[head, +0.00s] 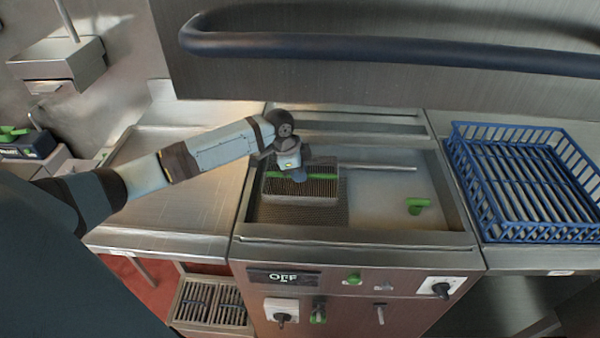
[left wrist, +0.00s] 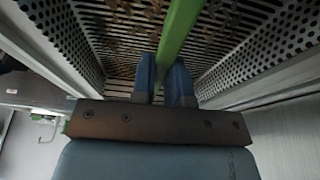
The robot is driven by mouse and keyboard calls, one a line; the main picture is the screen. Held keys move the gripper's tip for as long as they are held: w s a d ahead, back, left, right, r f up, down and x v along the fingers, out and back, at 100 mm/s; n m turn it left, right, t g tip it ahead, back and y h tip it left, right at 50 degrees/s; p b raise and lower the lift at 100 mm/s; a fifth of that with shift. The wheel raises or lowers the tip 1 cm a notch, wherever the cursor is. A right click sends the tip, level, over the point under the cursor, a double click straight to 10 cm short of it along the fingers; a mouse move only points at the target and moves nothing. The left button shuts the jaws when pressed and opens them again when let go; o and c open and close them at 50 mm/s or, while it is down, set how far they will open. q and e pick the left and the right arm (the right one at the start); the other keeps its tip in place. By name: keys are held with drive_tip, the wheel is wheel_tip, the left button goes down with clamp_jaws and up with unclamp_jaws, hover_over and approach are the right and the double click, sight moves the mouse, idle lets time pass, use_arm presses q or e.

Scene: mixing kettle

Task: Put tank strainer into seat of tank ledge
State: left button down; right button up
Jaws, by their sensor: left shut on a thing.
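The tank strainer (head: 300,195) is a metal basket with perforated walls and a green bar across its top. In the head view it is in the left part of the tank (head: 385,195), under my left gripper (head: 300,178). In the left wrist view my left gripper (left wrist: 175,80) has its blue fingers shut on the green bar of the strainer (left wrist: 285,50), with brown bits on the slatted bottom inside. Whether the strainer rests on the tank ledge or hangs above it, I cannot tell. The right gripper is not in view.
A blue wire basket (head: 525,185) stands on the right counter. A dark rail (head: 400,48) runs above the back. The left counter (head: 180,205) is mostly clear. An OFF panel (head: 284,278) is in front.

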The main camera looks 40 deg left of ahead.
sight(299, 184)
use_arm(q)
wheel_tip(299, 184, down, 5)
drive_tip(key=b, duration=0.4)
drive_tip(key=shift+r+b, duration=0.1)
drive_tip(key=shift+b, duration=0.25)
drive_tip(key=shift+w+r+p, duration=0.1)
drive_tip(key=shift+r+p, duration=0.4)
drive_tip(key=shift+p, duration=0.05)
drive_tip(key=shift+f+p, duration=0.15)
drive_tip(key=shift+p, duration=0.2)
drive_tip(key=shift+f, duration=0.15)
drive_tip(key=shift+p, duration=0.4)
drive_tip(key=shift+f, duration=0.25)
